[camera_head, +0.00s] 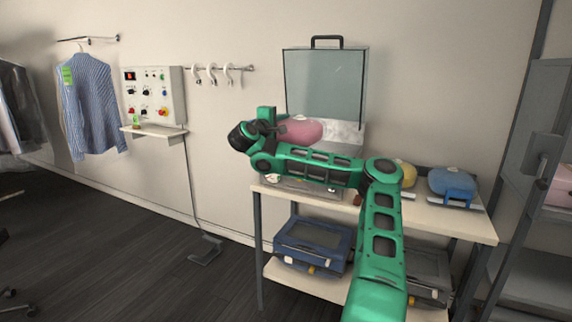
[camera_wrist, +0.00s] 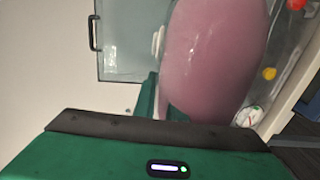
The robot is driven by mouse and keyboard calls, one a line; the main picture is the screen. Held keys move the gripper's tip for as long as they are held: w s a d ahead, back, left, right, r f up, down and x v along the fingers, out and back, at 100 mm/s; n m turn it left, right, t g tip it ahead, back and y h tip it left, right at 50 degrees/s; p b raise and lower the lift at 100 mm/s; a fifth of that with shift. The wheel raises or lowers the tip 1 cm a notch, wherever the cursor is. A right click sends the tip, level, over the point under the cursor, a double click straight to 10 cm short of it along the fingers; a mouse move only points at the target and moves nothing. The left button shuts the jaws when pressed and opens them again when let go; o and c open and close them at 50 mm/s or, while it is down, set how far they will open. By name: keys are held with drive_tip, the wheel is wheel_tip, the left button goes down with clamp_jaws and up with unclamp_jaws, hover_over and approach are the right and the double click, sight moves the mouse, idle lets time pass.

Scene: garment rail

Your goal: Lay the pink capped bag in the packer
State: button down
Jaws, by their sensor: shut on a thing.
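The pink bag (camera_head: 302,131) is a rounded, puffy shape held at my gripper (camera_head: 278,126), over the packer. It also fills the middle of the wrist view (camera_wrist: 212,60), close to the jaws, with a pale cap at its left side. My gripper is shut on it; the fingertips are mostly hidden. The packer is on the table top, with its clear lid (camera_head: 325,85) raised upright against the wall and a dark handle on top. Its metal base (camera_head: 345,137) is partly hidden behind my arm and the bag. The lid also shows in the wrist view (camera_wrist: 130,45).
A blue bag on a stand (camera_head: 452,184) and a yellow bag (camera_head: 407,174) are right of the packer on the table (camera_head: 470,225). Cases (camera_head: 312,245) sit on the lower shelf. A control box (camera_head: 155,95) and hooks (camera_head: 212,72) are on the wall at left.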

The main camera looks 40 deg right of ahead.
sight(298, 132)
drive_tip(key=w+d+f, duration=0.1)
drive_tip(key=d+f, duration=0.1)
drive_tip(key=d, duration=0.1)
drive_tip(key=w+d+f, duration=0.1)
drive_tip(key=d+f, duration=0.1)
drive_tip(key=d, duration=0.2)
drive_tip(key=w+d+f, duration=0.1)
drive_tip(key=d+f, duration=0.2)
drive_tip(key=d, duration=0.1)
drive_tip(key=shift+w, duration=0.1)
drive_tip(key=shift+f, duration=1.95)
drive_tip(key=shift+f, duration=0.2)
drive_tip(key=c, duration=1.8)
unclamp_jaws()
